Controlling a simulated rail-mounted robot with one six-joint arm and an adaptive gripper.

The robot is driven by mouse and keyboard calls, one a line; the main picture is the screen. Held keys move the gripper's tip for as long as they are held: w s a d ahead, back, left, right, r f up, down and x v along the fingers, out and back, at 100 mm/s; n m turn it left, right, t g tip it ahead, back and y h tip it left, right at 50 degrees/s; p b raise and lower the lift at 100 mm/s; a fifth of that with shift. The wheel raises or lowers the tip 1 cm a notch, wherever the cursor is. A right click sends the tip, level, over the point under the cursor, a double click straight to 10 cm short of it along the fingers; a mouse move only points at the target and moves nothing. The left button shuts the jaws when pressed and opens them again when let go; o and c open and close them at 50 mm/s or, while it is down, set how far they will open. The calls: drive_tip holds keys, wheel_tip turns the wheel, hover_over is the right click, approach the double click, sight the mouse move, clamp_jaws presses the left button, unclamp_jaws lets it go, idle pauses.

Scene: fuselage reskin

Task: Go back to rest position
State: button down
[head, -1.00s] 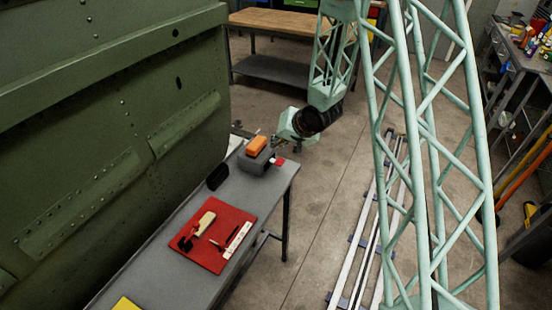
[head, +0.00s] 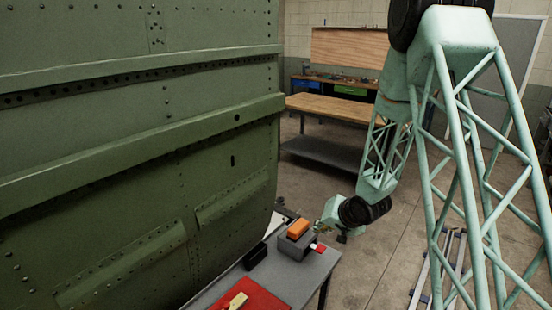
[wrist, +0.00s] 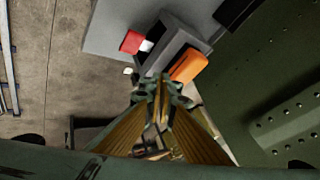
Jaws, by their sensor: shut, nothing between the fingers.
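My gripper (wrist: 160,88) shows in the wrist view with its two fingers together and nothing between them. In the head view my gripper (head: 324,229) is small and partly hidden, just above and right of a grey box on the workbench. My pale green lattice arm reaches down to it from the upper right. In the wrist view the fingertips point toward the near side of the grey box (wrist: 188,40), which holds an orange block (wrist: 188,66). I cannot tell the exact gap between fingertips and box.
The green riveted fuselage panel (head: 130,150) fills the left, close to the bench (head: 290,281). A red mat (head: 256,297), a black item (head: 255,256) and a small red piece (head: 320,248) lie on the bench. Open floor (head: 385,262) lies to the right; a wooden-topped table (head: 330,108) stands behind.

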drive_tip(key=s+d+r+n+g+h+b, duration=0.1)
drive_tip(key=s+d+r+h+b, duration=0.15)
drive_tip(key=s+r, duration=0.75)
drive_tip(key=s+d+r+n+h+b, duration=0.1)
drive_tip(key=s+d+r+h+b, duration=0.15)
drive_tip(key=s+r, duration=0.85)
drive_tip(key=s+a+r+g+b, duration=0.1)
drive_tip(key=s+r, duration=0.1)
drive_tip(key=s, duration=0.9)
drive_tip(key=s+a+r+n+y+b, duration=0.1)
drive_tip(key=s+a+r, duration=0.1)
drive_tip(key=s, duration=0.9)
drive_tip(key=s+a+r+n+g+y+b, duration=0.1)
drive_tip(key=s+a+r+b, duration=0.1)
drive_tip(key=s, duration=0.9)
drive_tip(key=shift+s+a+r+g, duration=0.25)
drive_tip(key=shift+r+g, duration=0.05)
drive_tip(key=shift+r, duration=0.5)
